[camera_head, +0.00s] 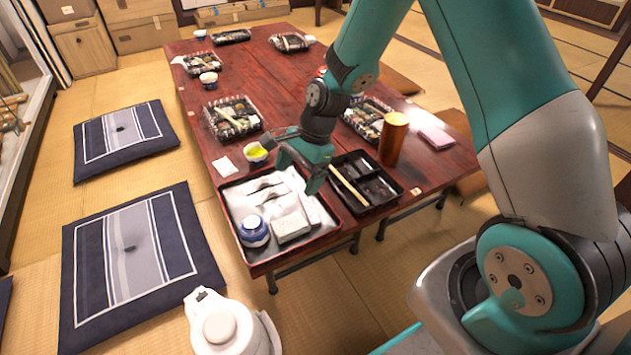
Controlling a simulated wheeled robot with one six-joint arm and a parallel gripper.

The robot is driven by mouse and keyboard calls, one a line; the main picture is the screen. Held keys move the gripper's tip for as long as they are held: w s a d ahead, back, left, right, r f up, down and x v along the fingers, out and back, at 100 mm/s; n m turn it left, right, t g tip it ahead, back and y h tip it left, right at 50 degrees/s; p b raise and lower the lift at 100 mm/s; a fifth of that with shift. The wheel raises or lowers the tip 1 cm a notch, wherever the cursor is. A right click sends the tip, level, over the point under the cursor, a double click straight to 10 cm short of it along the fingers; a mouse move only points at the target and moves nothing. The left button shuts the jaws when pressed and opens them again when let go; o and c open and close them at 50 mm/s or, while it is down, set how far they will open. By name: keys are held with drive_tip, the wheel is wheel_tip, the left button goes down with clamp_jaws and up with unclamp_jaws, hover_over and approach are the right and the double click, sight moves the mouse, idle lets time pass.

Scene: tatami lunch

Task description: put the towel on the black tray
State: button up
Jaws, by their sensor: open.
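A low black tray (394,203) with compartments lies at the near right of the dark red table, with a pale stick across it. No item is plainly a towel. A folded pink item (437,137) at the table's right edge may be cloth. A small flat white piece (224,166) lies at the left edge; its material is unclear. My gripper (299,174) points down, open, above the table between the black tray and a dark-rimmed pale tray (236,196). It seems empty; the arm hides part of the table behind it.
The pale tray holds a blue-and-white lidded pot (253,231) and pale blocks (291,227). A tall brown cylinder (393,140) stands beside the black tray. A cup (257,154) of green liquid is near my gripper. Several food boxes (233,117) lie farther back.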

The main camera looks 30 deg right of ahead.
drive_tip(key=s+a+r+n, duration=0.2)
drive_tip(key=s+r+n, duration=0.1)
drive_tip(key=r, duration=0.2)
drive_tip(key=s+a+r+n, duration=0.2)
drive_tip(key=r+n, duration=0.2)
drive_tip(key=r, duration=0.1)
drive_tip(key=s+a+r+n, duration=0.1)
drive_tip(key=s+r+n, duration=0.5)
drive_tip(key=s, duration=0.3)
drive_tip(key=s+a+r+n, duration=0.2)
drive_tip(key=s+r+n, duration=0.4)
drive_tip(key=s+n, duration=0.2)
drive_tip(key=shift+s+n, duration=0.4)
drive_tip(key=shift+s, duration=0.4)
